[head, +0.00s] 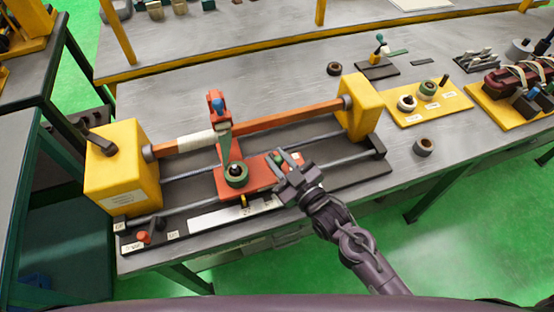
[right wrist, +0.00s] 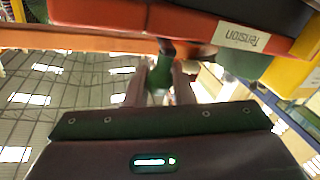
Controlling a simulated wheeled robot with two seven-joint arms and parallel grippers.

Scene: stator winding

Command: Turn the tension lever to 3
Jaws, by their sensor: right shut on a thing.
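The tension lever (head: 277,158) shows as a small green knob at the right end of the orange carriage (head: 255,186) on the winding machine. My right gripper (head: 289,160) is at this knob, reaching in from the right. In the right wrist view its fingers (right wrist: 160,82) are shut on the green lever (right wrist: 160,75), below the orange carriage with a "Tension" label (right wrist: 240,38). The numbers of the lever's scale cannot be read, so its setting cannot be told. My left gripper is not in view.
A green-rimmed spool (head: 236,175) and an upright orange arm (head: 217,105) stand on the carriage. Yellow end blocks (head: 125,168) (head: 361,106) hold the orange shaft. A yellow tray with rings (head: 455,103) is at the right.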

